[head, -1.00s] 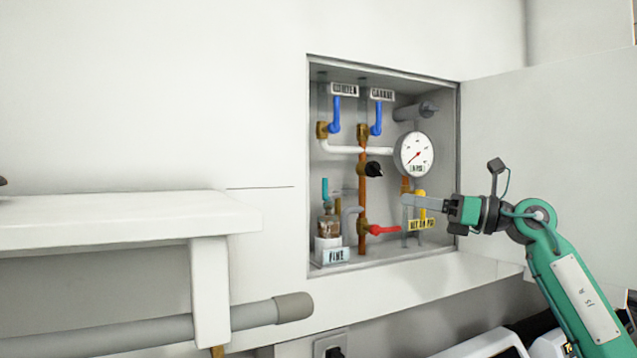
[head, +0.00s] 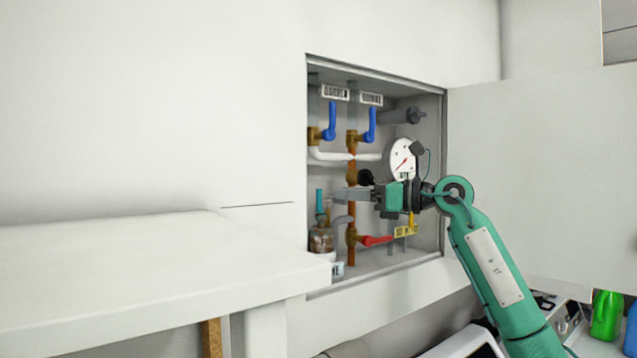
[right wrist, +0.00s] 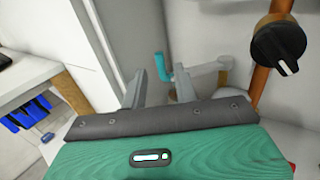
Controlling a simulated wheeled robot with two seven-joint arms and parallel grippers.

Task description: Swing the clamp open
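A small teal lever (head: 319,201) stands upright at the left of the open wall cabinet, above a brownish jar-like fitting (head: 321,239). The lever also shows in the right wrist view (right wrist: 160,68), just beyond the fingertips. No part is clearly marked as the clamp, so I cannot tell for sure which one it is. My right gripper (head: 338,195) reaches into the cabinet from the right, its fingers pointing left toward the lever. In the right wrist view my right gripper (right wrist: 158,78) has its fingers apart with nothing held. My left gripper is out of view.
A copper pipe (head: 351,219), a black knob (head: 366,177), a red lever (head: 376,240) and a gauge (head: 402,158) crowd the space around the gripper. Two blue levers (head: 332,120) sit higher. The open cabinet door (head: 540,170) is at right; a white shelf (head: 150,255) is lower left.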

